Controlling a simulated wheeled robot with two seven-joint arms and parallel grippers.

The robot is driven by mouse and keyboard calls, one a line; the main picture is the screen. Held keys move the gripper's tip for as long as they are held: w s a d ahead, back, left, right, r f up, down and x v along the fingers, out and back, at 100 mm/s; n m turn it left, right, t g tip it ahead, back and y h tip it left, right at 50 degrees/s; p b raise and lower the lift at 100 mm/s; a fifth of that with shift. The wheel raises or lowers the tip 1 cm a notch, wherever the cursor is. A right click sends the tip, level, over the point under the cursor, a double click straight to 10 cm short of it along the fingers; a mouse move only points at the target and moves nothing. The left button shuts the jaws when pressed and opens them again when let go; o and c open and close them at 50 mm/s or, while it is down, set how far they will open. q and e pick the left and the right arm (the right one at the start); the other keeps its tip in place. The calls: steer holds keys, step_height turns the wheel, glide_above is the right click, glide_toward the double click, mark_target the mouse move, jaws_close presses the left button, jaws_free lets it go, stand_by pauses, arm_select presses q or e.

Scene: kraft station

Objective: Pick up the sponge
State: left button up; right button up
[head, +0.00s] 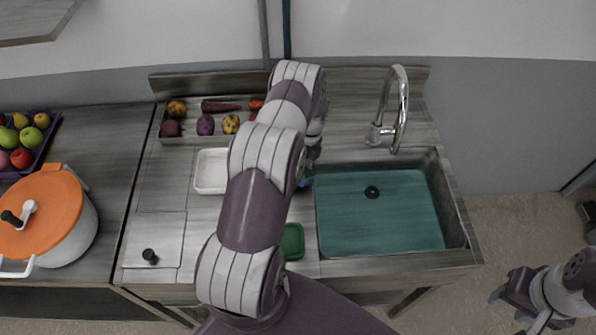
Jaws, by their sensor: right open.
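I cannot clearly make out a sponge in the head view. A green rounded object (292,242) lies on the counter left of the sink, partly hidden by my left arm; I cannot tell whether it is the sponge or a dish. My right gripper (508,291) is open and empty, low at the right, beyond the counter's right end and far from both objects.
The teal sink basin (390,225) is empty, with a tall faucet (386,115) behind it. A white tray (211,171) and a row of vegetables (205,125) stand left of my arm. An orange-lidded pot (52,225) and a fruit crate (45,150) are far left.

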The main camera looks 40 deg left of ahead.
mark_target(308, 171)
arm_select(q)
steer(key=shift+c, duration=0.8)
steer(key=shift+w+r+b, duration=0.15)
steer(key=shift+r+b, duration=0.35)
steer(key=r+b, duration=0.1)
steer(key=r, duration=0.2)
steer(key=shift+w+d+b, duration=0.15)
steer(key=shift+d+b, duration=0.15)
steer(key=shift+b, duration=0.1)
steer(key=shift+w+d+r+b, duration=0.15)
steer(key=shift+d+r+b, duration=0.1)
steer(key=shift+d, duration=0.2)
steer(key=shift+w+d+r+b, duration=0.1)
steer(key=shift+d+r, duration=0.15)
steer(key=shift+d, duration=0.2)
steer(key=w+d+r+p, duration=0.2)
steer(key=d+r+p, duration=0.3)
steer(key=d, duration=0.2)
steer(key=shift+w+d+r, duration=0.25)
steer(key=shift+r, duration=0.15)
steer(key=shift+w+d+r+p, duration=0.15)
steer(key=shift+d+p, duration=0.4)
